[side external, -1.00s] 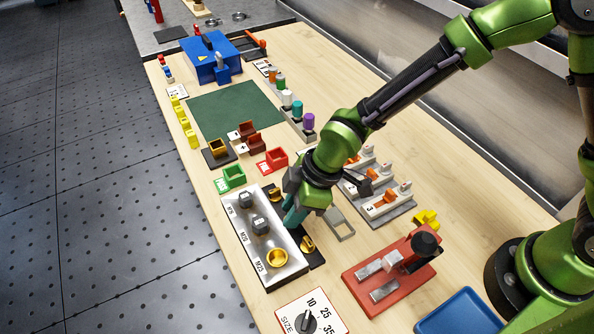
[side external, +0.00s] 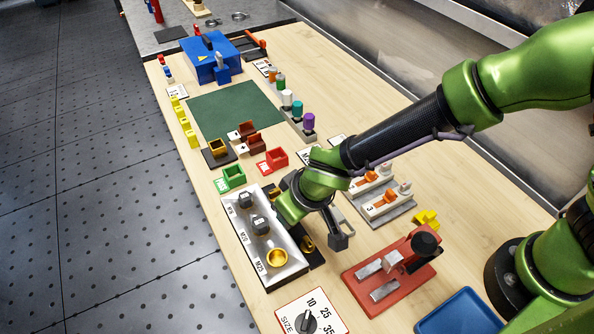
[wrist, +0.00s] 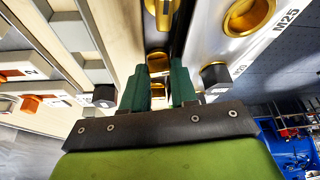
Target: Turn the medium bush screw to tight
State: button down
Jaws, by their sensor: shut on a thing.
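My gripper (side external: 288,212) points down at the black strip (side external: 316,259) beside the silver M16/M20/M25 panel (side external: 290,268). In the wrist view its two green fingers (wrist: 158,80) stand on either side of a gold screw (wrist: 158,62), shut on it. By its place in the middle of the strip, this is the medium bush screw; the gripper hides it in the side view. A large gold screw (side external: 307,243) shows on the strip nearer the camera. How tight the held screw is cannot be told.
The panel carries dark knobs at M16 (side external: 246,198) and M20 (side external: 260,224) and a gold ring at M25 (side external: 277,257). A red fixture (side external: 390,270) stands to the right, and grey racks with orange parts (side external: 388,205) behind it. A SIZE dial (side external: 306,322) lies in front.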

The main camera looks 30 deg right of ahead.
jog(key=shift+m+h, duration=0.4)
jog(key=shift+m, duration=0.8)
jog(key=c, duration=0.9)
grip_release()
jog(key=v, duration=1.7)
jog(key=shift+a+f, duration=0.1)
jog(key=shift+a, duration=0.1)
